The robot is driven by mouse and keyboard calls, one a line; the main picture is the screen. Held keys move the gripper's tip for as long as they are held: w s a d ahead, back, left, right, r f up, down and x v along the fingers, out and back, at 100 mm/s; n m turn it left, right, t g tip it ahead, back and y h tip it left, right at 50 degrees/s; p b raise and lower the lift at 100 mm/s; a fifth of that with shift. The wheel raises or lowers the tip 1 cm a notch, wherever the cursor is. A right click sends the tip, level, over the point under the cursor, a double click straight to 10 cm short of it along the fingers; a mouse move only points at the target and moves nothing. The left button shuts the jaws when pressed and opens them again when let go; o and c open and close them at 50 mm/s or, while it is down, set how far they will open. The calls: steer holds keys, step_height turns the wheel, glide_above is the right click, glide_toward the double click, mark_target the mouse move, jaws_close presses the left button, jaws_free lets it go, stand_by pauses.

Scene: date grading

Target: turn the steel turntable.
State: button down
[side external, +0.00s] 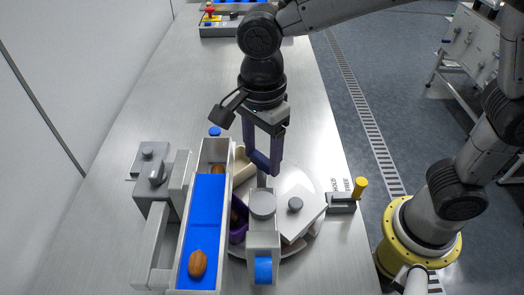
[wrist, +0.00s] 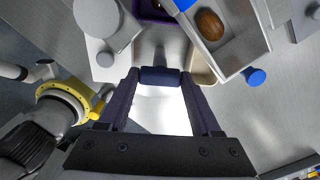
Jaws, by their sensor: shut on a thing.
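The steel turntable (side external: 290,249) is a pale round plate low in the side view, largely covered by what stands on and above it. My gripper (side external: 262,162) is above the far edge of this group, pointing down. Its two dark fingers are shut on a dark blue grip (wrist: 160,76), which fills the gap between the fingertips. A grey post shows just beyond the grip in the wrist view; how it joins the turntable is hidden. A purple cup (side external: 238,228) and a cream tray (wrist: 203,73) sit beside the post, partly hidden.
A trough with a blue belt (side external: 208,205) stands left of the turntable, with a brown date (side external: 198,263) on it. A grey post with a round cap (side external: 262,205) stands close in front. A yellow-knobbed lever (side external: 360,187) is at the right table edge. The far table is mostly clear.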

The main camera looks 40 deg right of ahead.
steer(key=shift+w+r+m, duration=0.1)
steer(key=shift+r+m, duration=0.05)
steer(key=shift+m, duration=4.25)
steer(key=shift+c, duration=0.4)
jaws_free()
step_height(320, 180, up, 14)
steer(key=shift+d, duration=0.1)
